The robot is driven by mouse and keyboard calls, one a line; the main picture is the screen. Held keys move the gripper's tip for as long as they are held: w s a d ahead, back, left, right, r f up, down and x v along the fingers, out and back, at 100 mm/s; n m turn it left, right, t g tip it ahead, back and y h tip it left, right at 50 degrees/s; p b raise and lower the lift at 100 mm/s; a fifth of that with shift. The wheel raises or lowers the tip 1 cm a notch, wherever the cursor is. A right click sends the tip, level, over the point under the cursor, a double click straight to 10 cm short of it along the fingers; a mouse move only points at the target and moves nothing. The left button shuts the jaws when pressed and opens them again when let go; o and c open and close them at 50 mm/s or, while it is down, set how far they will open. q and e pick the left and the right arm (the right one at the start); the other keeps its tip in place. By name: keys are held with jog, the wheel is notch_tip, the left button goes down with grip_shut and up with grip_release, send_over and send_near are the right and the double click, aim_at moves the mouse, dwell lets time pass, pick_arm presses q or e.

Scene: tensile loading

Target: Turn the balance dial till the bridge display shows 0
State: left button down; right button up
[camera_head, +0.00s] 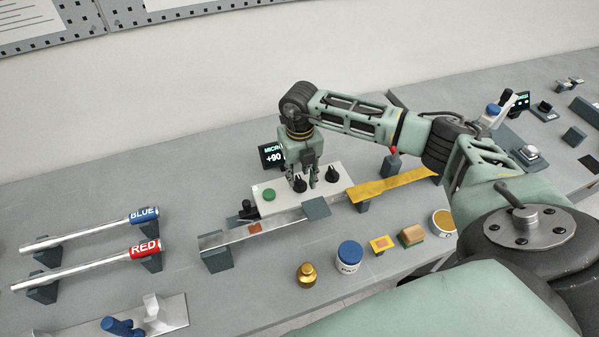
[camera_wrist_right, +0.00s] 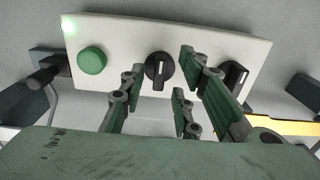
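A white bridge box (camera_head: 268,207) sits on the bench, with a green button (camera_head: 268,194) and two black dials. The left dial (camera_head: 300,186) lies between the fingertips of my right gripper (camera_head: 302,178). The right dial (camera_head: 332,174) is just outside them. In the right wrist view the left dial (camera_wrist_right: 158,70) shows between the spread fingers, with its white mark upright; the right dial (camera_wrist_right: 234,76) is partly covered by a finger. Contact cannot be told. The bridge display (camera_head: 269,156) behind reads +90, partly hidden by the gripper. My left gripper is not in view.
A metal strip (camera_head: 280,222) and a yellow strip (camera_head: 395,185) rest on dark supports in front. A brass weight (camera_head: 307,275), a blue-lidded jar (camera_head: 349,257) and small blocks stand nearer. Blue (camera_head: 90,229) and red (camera_head: 88,264) labelled rods lie left.

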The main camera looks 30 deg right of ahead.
jog(key=shift+f, duration=0.35)
jog(key=shift+r, duration=0.1)
jog(key=shift+c, duration=0.7)
grip_shut()
